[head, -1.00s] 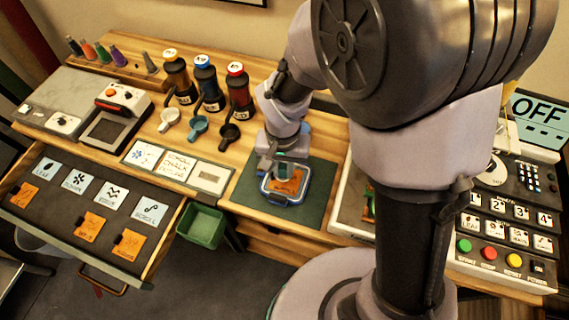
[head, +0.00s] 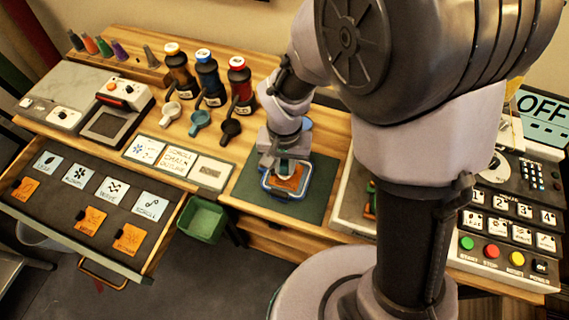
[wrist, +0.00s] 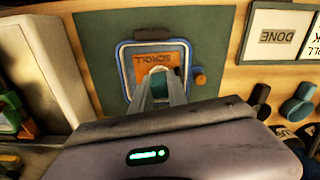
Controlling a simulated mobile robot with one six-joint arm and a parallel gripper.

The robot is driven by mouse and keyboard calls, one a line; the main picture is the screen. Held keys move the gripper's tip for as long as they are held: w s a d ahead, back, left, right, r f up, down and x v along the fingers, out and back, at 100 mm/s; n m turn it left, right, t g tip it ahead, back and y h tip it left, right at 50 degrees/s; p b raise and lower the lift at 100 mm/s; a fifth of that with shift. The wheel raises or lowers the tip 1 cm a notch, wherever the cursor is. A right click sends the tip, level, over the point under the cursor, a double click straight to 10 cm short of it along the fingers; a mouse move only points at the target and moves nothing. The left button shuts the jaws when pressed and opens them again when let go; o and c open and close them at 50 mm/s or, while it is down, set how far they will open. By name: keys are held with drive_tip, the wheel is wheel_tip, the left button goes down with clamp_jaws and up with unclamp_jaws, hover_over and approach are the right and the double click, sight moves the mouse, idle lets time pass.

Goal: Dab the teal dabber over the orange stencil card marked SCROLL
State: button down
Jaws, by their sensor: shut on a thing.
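The orange stencil card marked SCROLL (wrist: 152,64) lies inside a blue-rimmed frame (wrist: 126,75) on a green mat (wrist: 100,60). In the head view the card (head: 291,183) shows in front of my gripper, in the frame on the mat (head: 250,195). My gripper (wrist: 160,88) is shut on the teal dabber (wrist: 172,82), which shows between the fingers over the card's lower part. In the head view my gripper (head: 286,168) is over the frame, pointing down. Whether the dabber touches the card cannot be told.
An open drawer (head: 62,215) at left holds white and orange cards. A green bin (head: 205,220) hangs below. A button panel (head: 490,250) is at right.

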drive_tip(key=shift+f+b, duration=0.35)
drive_tip(key=shift+f, duration=0.05)
idle(1.0)
wheel_tip(320, 180, up, 7)
drive_tip(key=p, duration=0.6)
drive_tip(key=shift+r, duration=0.15)
drive_tip(key=shift+f+b, duration=0.3)
drive_tip(key=shift+b, duration=0.05)
drive_tip(key=f+b, duration=0.1)
drive_tip(key=f, duration=0.1)
drive_tip(key=f+b, duration=0.1)
drive_tip(key=b, duration=0.1)
drive_tip(key=s+f+b, duration=0.1)
drive_tip(key=f+b, duration=0.1)
drive_tip(key=shift+d+f, duration=0.3)
drive_tip(key=shift+d, duration=0.1)
drive_tip(key=shift+f+b, duration=0.55)
idle(1.1)
drive_tip(key=shift+r, duration=0.1)
